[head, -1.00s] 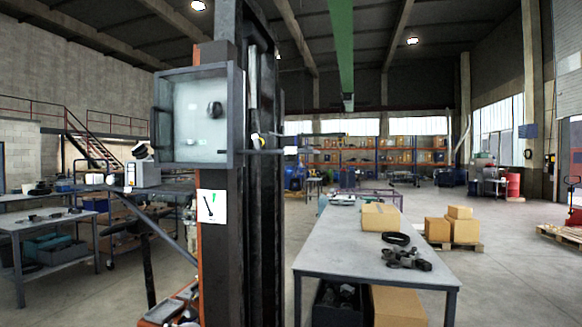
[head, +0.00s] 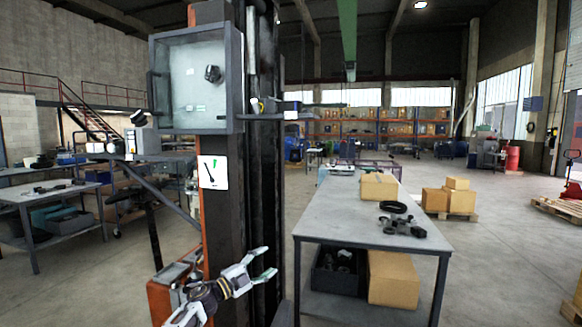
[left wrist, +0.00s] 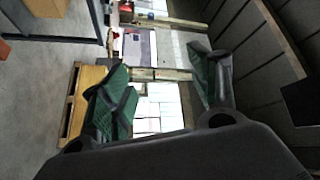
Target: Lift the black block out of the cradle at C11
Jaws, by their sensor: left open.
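My left gripper (head: 268,263) is in the lower middle of the head view, in front of the dark column. Its two fingers are apart with nothing between them. In the left wrist view its green-padded fingers (left wrist: 160,78) are also spread and empty, with the hall floor and far windows beyond. I cannot make out the black block, the cradle or a C11 mark in either view. My right gripper is not in view.
A grey cabinet (head: 193,85) with a black knob and a lever sign (head: 213,172) are on the dark column (head: 232,205). A long grey table (head: 340,215) to the right bears a cardboard box (head: 379,187), a black ring (head: 393,207) and dark parts. Open floor lies right.

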